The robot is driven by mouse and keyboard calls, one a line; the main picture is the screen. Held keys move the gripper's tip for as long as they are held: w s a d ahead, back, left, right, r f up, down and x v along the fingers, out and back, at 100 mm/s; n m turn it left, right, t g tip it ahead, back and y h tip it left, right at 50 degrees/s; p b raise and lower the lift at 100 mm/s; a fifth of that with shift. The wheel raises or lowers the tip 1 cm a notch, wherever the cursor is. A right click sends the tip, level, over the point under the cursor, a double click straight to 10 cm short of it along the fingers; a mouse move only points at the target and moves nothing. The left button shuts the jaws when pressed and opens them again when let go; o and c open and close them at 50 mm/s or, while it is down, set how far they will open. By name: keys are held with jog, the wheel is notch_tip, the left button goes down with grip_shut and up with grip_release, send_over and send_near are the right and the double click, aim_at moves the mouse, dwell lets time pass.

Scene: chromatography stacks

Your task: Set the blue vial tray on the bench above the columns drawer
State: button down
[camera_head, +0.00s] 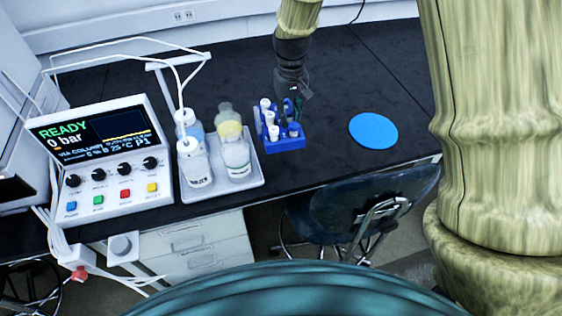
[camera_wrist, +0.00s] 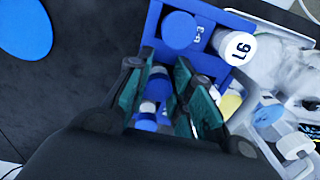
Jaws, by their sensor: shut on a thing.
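The blue vial tray (camera_head: 285,145) is on or just over the black bench, right of the bottle tray, with white- and blue-capped vials in it. Whether it touches the bench is unclear. My gripper (camera_head: 297,98) comes down on its back right part. In the wrist view my gripper (camera_wrist: 163,72) has its green-padded fingers on either side of a part of the blue vial tray (camera_wrist: 208,62), shut on it; the exact grip is partly hidden. Pale drawers (camera_head: 195,245) are under the bench, left of the tray; I cannot read any label.
A grey tray (camera_head: 252,184) with bottles stands close left of the vial tray. The pump controller (camera_head: 105,160) is farther left, with white tubing above. A flat blue disc (camera_head: 373,130) lies to the right. A chair (camera_head: 365,215) is at the front edge. The back bench is clear.

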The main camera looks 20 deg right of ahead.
jog(key=shift+s+d+f+n, duration=0.15)
jog(key=shift+s+f, duration=0.05)
jog(key=shift+f, duration=0.35)
jog(key=shift+s+d+f+n, duration=0.15)
jog(key=shift+s+f, duration=0.05)
jog(key=shift+f, duration=0.35)
jog(key=shift+f+p, duration=0.85)
jog(key=shift+f, duration=4)
jog(key=c, duration=1.3)
grip_release()
jog(key=shift+o, duration=0.2)
jog(key=shift+r, duration=0.1)
jog(key=shift+r+b, duration=1.25)
jog(key=shift+r, duration=4.7)
